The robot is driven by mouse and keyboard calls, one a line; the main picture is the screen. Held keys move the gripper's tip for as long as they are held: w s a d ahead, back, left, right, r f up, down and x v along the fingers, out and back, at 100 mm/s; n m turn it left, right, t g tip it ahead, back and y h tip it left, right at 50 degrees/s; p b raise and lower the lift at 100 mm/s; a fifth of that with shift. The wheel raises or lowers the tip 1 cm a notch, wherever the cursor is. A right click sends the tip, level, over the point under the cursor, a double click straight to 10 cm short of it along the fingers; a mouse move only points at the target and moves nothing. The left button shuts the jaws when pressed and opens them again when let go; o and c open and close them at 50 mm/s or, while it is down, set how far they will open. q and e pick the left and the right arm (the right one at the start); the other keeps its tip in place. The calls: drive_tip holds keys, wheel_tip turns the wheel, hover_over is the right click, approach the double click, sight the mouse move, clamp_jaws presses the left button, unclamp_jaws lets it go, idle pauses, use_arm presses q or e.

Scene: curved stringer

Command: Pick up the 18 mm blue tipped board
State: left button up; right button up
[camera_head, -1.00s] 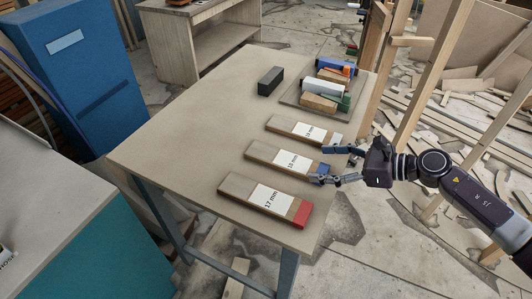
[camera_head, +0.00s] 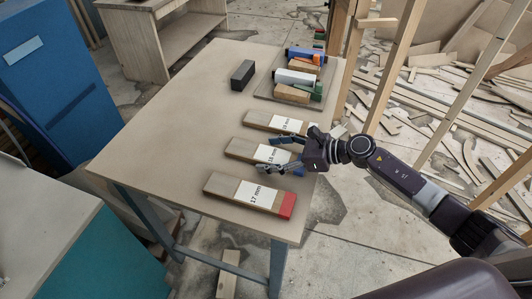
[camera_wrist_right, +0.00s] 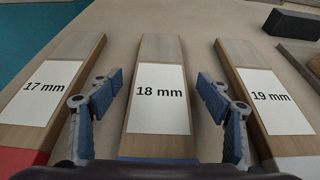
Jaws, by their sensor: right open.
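The 18 mm board (camera_head: 243,148) lies flat on the table, between two other boards. In the right wrist view the 18 mm board (camera_wrist_right: 160,52) runs up the middle, with its white label readable and a strip of its blue tip at the bottom edge. My right gripper (camera_head: 270,152) is at the tipped end of this board. In the right wrist view my right gripper (camera_wrist_right: 160,88) is open, with one finger on each side of the board and nothing held. Whether the fingers touch the board or table is unclear. My left gripper is not in view.
The red-tipped 17 mm board (camera_head: 225,186) lies nearer, and the 19 mm board (camera_head: 257,119) lies farther off, both close to the fingers. A dark block (camera_head: 243,75) and a tray (camera_head: 268,92) with tools sit at the back. The table's left side (camera_head: 150,130) is clear.

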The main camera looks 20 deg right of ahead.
drive_tip(key=shift+c, duration=1.1)
drive_tip(key=c, duration=1)
drive_tip(key=shift+c, duration=1.1)
drive_tip(key=shift+r, duration=0.1)
